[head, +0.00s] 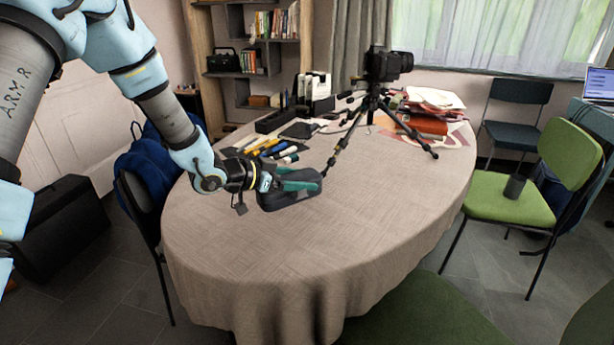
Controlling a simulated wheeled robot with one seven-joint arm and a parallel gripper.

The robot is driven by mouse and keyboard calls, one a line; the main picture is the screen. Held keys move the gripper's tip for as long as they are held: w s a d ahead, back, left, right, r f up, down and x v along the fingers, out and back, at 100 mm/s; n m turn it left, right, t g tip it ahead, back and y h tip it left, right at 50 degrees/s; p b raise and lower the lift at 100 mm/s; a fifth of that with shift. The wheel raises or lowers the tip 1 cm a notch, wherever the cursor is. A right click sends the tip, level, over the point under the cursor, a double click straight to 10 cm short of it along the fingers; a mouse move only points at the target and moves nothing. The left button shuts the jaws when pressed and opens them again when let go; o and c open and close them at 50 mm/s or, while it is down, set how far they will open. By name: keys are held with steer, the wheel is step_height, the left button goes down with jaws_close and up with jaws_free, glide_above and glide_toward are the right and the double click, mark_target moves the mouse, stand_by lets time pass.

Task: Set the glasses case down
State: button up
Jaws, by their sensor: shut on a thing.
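The glasses case (296,196) is a dark grey, rounded box over the left middle part of the table. My gripper (293,181), with green fingers, reaches in from the left and is shut on the case. The fingers hide part of its upper side. The table (330,258) is oval and covered with a beige cloth. I cannot tell from this one view whether the case touches the cloth or hangs just above it.
A camera on a small tripod (372,103) stands behind, one leg reaching toward the case. Pens and markers (272,147) lie behind the gripper. Red folders and papers (431,112) are stacked at the back right. The front and right of the tabletop are clear. A green chair (525,190) stands at right.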

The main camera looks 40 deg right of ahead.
mark_target(259, 203)
steer(key=shift+f+b, duration=2.5)
steer(key=shift+f, duration=0.75)
steer(key=shift+f+b, duration=0.35)
steer(key=shift+f, duration=0.2)
steer(key=o, duration=1.6)
steer(key=shift+c, duration=0.2)
steer(key=v, duration=1.1)
steer(key=shift+r+b, duration=0.15)
steer(key=shift+b, duration=0.15)
